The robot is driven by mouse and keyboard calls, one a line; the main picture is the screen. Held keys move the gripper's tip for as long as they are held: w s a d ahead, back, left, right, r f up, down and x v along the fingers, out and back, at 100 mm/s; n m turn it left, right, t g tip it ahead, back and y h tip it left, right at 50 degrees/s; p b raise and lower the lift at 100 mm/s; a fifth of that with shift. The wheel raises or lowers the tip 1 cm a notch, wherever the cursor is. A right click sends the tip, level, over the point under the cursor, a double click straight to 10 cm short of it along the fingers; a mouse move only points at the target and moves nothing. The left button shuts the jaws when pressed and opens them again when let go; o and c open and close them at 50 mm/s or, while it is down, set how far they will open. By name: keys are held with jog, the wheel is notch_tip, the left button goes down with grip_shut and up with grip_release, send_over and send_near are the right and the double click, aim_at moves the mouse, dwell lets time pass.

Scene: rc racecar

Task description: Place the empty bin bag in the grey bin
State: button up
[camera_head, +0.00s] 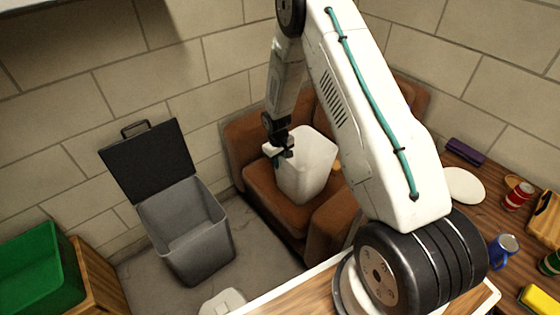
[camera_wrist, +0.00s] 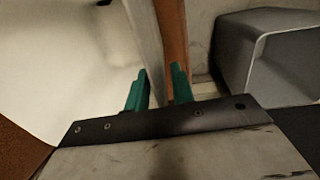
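The bin bag (camera_head: 307,170) is a white, bin-shaped object that sits on the seat of the brown armchair. In the wrist view its pale inside (camera_wrist: 75,70) fills the left. My gripper (camera_head: 278,150) is at its upper left rim. In the wrist view the two teal fingers of my gripper (camera_wrist: 159,88) are apart, one over the bag's inside and the other on the outer side of its wall. Contact with the wall cannot be told. The grey bin (camera_head: 187,232) stands on the floor to the left, its black lid raised. It also shows at upper right in the wrist view (camera_wrist: 262,50).
The brown armchair (camera_head: 331,227) surrounds the bag with its backrest and arms. A green crate (camera_head: 40,268) stands on a wooden unit at lower left. A wooden table (camera_head: 500,235) with cans, a plate and a mug is at right. Grey floor lies between bin and armchair.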

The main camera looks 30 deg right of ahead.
jog(key=s+a+r, duration=0.2)
jog(key=s+r, duration=0.1)
jog(key=r, duration=1.1)
jog(key=s+a+r, duration=0.1)
jog(key=s+r, duration=0.2)
jog(key=r, duration=1)
jog(key=s+a+r+m+t, duration=0.1)
jog(key=s+a+r, duration=0.1)
jog(key=s+r, duration=0.65)
jog(key=s+a+r+m, duration=0.1)
jog(key=s+a+r, duration=0.1)
jog(key=s+r, duration=0.7)
jog(key=s+a, duration=0.2)
jog(key=s, duration=1.1)
jog(key=shift+s+r+y, duration=0.35)
jog(key=shift+r+y, duration=0.05)
jog(key=shift+o, duration=0.5)
jog(key=shift+s, duration=0.3)
jog(key=m, duration=1.6)
send_over(328, 166)
jog(key=f, duration=3.7)
jog(key=shift+a+f, duration=0.2)
jog(key=shift+a, duration=0.05)
jog(key=f, duration=0.8)
jog(key=shift+d, duration=0.2)
jog(key=shift+r, duration=0.1)
grip_shut()
